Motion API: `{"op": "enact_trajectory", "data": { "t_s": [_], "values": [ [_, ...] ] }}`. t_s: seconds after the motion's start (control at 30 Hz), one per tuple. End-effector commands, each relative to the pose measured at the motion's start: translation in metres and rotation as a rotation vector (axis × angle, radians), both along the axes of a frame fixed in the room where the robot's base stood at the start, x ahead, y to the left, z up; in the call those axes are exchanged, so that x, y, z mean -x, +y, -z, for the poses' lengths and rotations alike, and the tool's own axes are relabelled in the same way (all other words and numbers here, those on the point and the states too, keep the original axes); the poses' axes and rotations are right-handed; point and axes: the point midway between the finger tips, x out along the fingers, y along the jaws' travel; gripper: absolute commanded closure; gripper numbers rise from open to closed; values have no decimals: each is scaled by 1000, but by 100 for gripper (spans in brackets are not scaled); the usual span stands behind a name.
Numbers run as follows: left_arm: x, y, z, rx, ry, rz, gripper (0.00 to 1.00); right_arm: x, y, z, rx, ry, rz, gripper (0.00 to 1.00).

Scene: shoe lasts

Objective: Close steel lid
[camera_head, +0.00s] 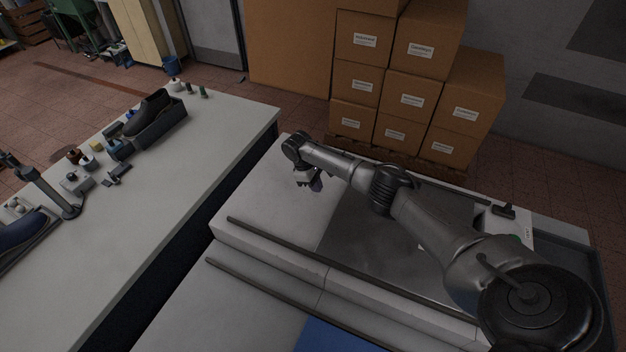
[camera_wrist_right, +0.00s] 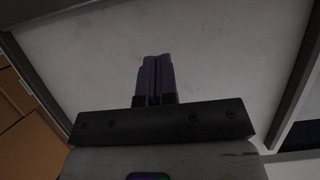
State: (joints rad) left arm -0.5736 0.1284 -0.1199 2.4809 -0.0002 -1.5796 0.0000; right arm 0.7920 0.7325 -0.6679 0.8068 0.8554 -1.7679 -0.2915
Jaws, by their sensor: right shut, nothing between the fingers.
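My right gripper (camera_head: 314,184) hangs low over the pale flat top (camera_head: 262,193) of a long machine or cabinet. In the wrist view its two dark purple fingers (camera_wrist_right: 157,62) are together and empty. A pale panel (camera_wrist_right: 215,50) with darker edges fills most of that view in front of the fingers; I cannot tell whether they touch it. A darker grey sheet (camera_head: 350,225) lies flat beside the pale top, partly hidden under my right arm. I cannot tell which of these surfaces is the steel lid. My left gripper does not show.
A dark bar (camera_head: 300,255) runs along the machine's front edge, with a second one (camera_head: 250,280) below. A white table (camera_head: 170,190) with a shoe (camera_head: 148,113) and small bottles stands left, across a gap. Stacked cartons (camera_head: 405,100) stand behind the machine.

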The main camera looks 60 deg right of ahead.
Motion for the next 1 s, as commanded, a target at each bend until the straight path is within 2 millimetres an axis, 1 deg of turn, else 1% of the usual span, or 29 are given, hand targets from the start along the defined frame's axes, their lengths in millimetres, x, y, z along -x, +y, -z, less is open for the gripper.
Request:
{"op": "enact_trajectory", "data": {
  "t_s": [0.03, 0.1, 0.27, 0.3, 0.4, 0.6, 0.77, 1.0],
  "values": [
    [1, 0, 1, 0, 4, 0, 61, 4, 0, 10, 0, 3, 0, 100],
    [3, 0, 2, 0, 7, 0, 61, 10, -1, 23, 0, 4, 0, 100],
    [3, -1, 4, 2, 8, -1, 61, 20, -3, 48, 1, 3, 1, 100],
    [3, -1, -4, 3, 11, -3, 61, 26, -5, 41, 3, 2, 0, 100],
    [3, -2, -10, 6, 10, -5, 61, 38, -7, 42, 2, 1, -1, 100],
    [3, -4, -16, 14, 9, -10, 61, 52, -8, 43, 1, 1, 1, 100],
    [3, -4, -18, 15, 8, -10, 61, 57, -9, 44, 0, 1, 0, 100],
    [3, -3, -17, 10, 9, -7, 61, 57, -9, 45, 0, 0, 1, 100]
  ]
}}
